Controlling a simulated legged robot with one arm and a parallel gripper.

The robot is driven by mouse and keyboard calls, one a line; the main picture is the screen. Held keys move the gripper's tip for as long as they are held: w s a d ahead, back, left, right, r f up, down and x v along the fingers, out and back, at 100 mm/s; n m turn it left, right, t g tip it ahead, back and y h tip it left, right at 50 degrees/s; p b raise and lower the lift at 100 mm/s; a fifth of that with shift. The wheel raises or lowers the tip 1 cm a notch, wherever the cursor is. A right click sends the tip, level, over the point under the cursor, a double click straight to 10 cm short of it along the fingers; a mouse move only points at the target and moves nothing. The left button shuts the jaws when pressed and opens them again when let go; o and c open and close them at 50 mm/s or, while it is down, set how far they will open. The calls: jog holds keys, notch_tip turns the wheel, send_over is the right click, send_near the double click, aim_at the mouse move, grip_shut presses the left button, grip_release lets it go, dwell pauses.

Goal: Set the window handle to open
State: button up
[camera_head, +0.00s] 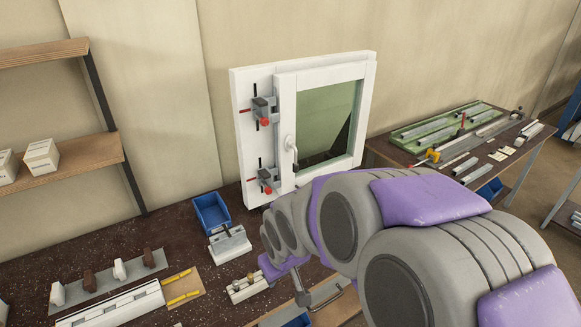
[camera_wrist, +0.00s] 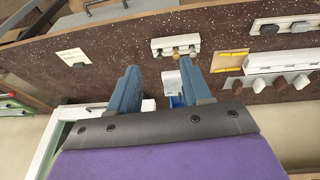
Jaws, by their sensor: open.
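The white-framed window (camera_head: 367,92) stands at the back of the bench in the head view, with its sash closed against the frame. Its white handle (camera_head: 291,148) is on the left side of the sash, with the lever hanging downward. My gripper (camera_wrist: 160,72) is open and empty in the wrist view, its two blue fingers apart above the bench. Part of the white window frame (camera_wrist: 55,140) shows at lower left there; I cannot make out the handle in that view. In the head view my arm hides the gripper's fingers, which are away from the handle.
Two grey clamps with red parts, an upper (camera_head: 263,108) and a lower (camera_head: 268,178), sit on the frame left of the handle. A blue bin (camera_head: 211,213) and a white block fixture (camera_head: 229,243) stand on the dark bench (camera_head: 110,250). A side table (camera_head: 385,150) is at right.

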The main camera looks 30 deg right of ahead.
jog(key=w+d+f+t, duration=0.1)
jog(key=w+d+t, duration=0.15)
jog(key=w, duration=0.35)
jog(key=w+d+f+t, duration=0.1)
jog(key=w+d+f, duration=0.1)
jog(key=w+d, duration=0.3)
jog(key=m+t+h, duration=0.2)
jog(key=t, duration=0.9)
send_near(297, 169)
jog(key=w, duration=0.3)
jog(key=w+d+b, duration=0.1)
jog(key=w, duration=0.2)
jog(key=w+b, duration=0.1)
jog(key=w, duration=0.2)
jog(key=shift+d, duration=0.2)
jog(key=shift+w+d+r+b, duration=0.1)
jog(key=shift+w+b, duration=0.25)
jog(key=shift+w, duration=0.75)
jog(key=shift+c, duration=0.2)
grip_shut()
